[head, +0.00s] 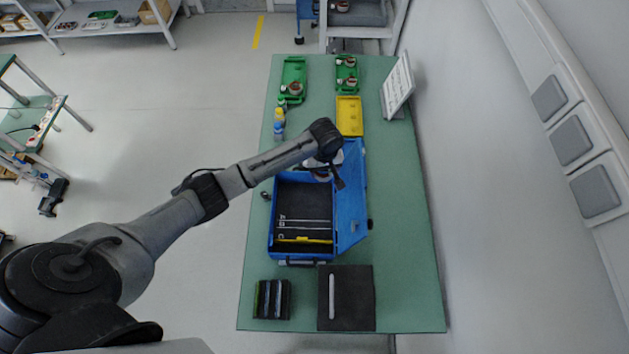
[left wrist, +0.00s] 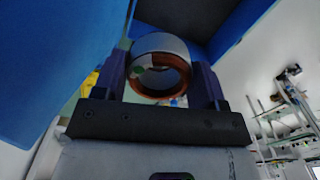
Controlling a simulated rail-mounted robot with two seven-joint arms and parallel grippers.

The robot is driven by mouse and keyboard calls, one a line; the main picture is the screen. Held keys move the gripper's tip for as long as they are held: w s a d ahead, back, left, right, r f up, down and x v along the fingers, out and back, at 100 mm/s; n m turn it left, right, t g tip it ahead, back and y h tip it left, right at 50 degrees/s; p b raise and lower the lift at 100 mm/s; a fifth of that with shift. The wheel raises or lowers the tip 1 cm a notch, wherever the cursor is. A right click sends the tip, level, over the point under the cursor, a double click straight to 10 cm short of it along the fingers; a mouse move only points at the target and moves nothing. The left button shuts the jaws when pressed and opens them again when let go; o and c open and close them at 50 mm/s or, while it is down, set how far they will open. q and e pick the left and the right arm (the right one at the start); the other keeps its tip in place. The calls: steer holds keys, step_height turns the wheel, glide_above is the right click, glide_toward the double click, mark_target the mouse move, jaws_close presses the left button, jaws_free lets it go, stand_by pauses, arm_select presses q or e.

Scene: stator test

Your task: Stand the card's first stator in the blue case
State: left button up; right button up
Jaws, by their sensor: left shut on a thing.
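The blue case (head: 271,228) stands open in the middle of the green table, with its lid (head: 351,205) folded out to the right. Its dark inside holds thin dividers and a yellow strip near the front. My left gripper (head: 325,176) is over the far end of the case. In the left wrist view the left gripper (left wrist: 160,82) is shut on a stator (left wrist: 163,43), a pale metal ring with copper windings inside. Blue case walls rise around it there. In the head view the held stator is mostly hidden by the gripper. The white card (head: 398,86) stands tilted at the back right; its writing is unreadable.
Green trays with stators, one at the left (head: 294,72) and one at the right (head: 347,67), lie at the far end. A yellow tray (head: 349,115) and small bottles (head: 279,116) are nearer. A black rack (head: 272,299) and dark mat (head: 355,298) lie at the front.

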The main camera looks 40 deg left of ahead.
arm_select(q)
steer(key=a+f+n+b, duration=0.1)
steer(key=f+b, duration=0.2)
steer(key=f, duration=0.2)
steer(key=a+f+n+b, duration=0.1)
steer(key=f+b, duration=0.1)
steer(key=f, duration=0.3)
steer(key=a+f+n+b, duration=0.1)
steer(key=a+f+b, duration=0.1)
steer(key=f, duration=0.4)
steer(key=shift+w+a+n+b, duration=0.1)
steer(key=shift+n+b, duration=0.2)
steer(key=shift+b, duration=0.55)
steer(key=shift+f, duration=0.25)
steer(key=shift+f+b, duration=0.45)
steer(key=shift+f, duration=0.85)
steer(key=shift+f, duration=0.5)
